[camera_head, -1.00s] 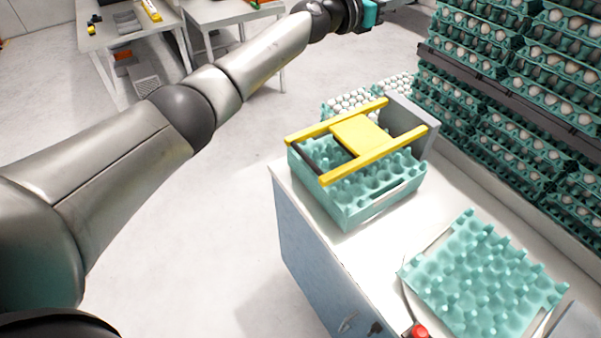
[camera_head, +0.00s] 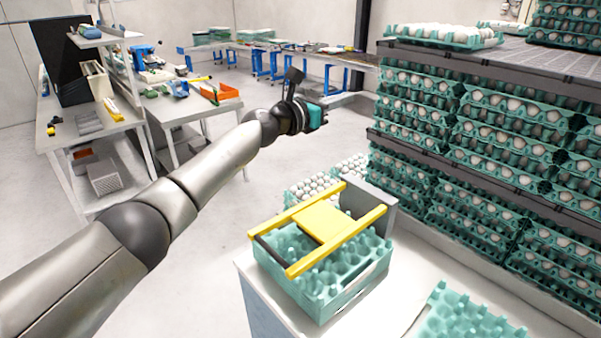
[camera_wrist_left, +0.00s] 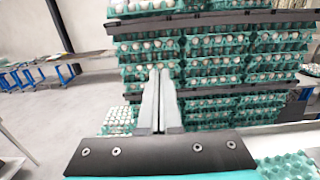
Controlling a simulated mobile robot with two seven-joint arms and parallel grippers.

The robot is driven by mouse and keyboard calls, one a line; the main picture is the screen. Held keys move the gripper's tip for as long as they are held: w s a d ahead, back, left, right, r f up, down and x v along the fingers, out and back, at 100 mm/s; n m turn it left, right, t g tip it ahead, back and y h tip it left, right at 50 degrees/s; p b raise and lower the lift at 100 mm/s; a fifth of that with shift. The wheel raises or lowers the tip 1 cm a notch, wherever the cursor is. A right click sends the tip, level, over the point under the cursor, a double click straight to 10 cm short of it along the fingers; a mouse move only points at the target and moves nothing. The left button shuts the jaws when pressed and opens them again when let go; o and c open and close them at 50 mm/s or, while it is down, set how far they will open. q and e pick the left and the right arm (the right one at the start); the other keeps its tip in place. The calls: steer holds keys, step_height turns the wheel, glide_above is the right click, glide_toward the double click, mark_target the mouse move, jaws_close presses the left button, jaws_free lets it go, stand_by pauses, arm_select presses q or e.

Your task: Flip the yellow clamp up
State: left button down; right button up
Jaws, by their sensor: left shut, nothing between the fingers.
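The yellow clamp (camera_head: 322,222) is a frame of two bars joined by a flat plate. It lies roughly level over a stack of teal egg trays (camera_head: 335,291) in the head view, with its far end by a grey upright block (camera_head: 366,203). My left gripper (camera_head: 316,117) is up beyond the clamp and clear of it, its fingers hard to make out there. In the left wrist view its two fingers (camera_wrist_left: 160,74) are together and empty, pointing toward the egg racks. The clamp is not clearly visible in that view. My right gripper is not in view.
Racks of egg trays (camera_head: 480,160) stand at the right, behind the white counter (camera_head: 400,292). An empty teal tray (camera_head: 465,315) lies on the counter at lower right. Trays of white eggs (camera_head: 312,187) sit behind the clamp. A cluttered table (camera_head: 60,150) stands at left.

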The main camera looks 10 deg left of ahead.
arm_select(q)
steer(key=s+a+f+b, duration=0.4)
steer(key=s+f, duration=0.3)
steer(key=f, duration=0.2)
steer(key=shift+a, duration=0.75)
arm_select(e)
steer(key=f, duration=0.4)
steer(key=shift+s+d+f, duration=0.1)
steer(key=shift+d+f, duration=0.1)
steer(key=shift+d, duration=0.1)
arm_select(q)
steer(key=shift+r, duration=0.1)
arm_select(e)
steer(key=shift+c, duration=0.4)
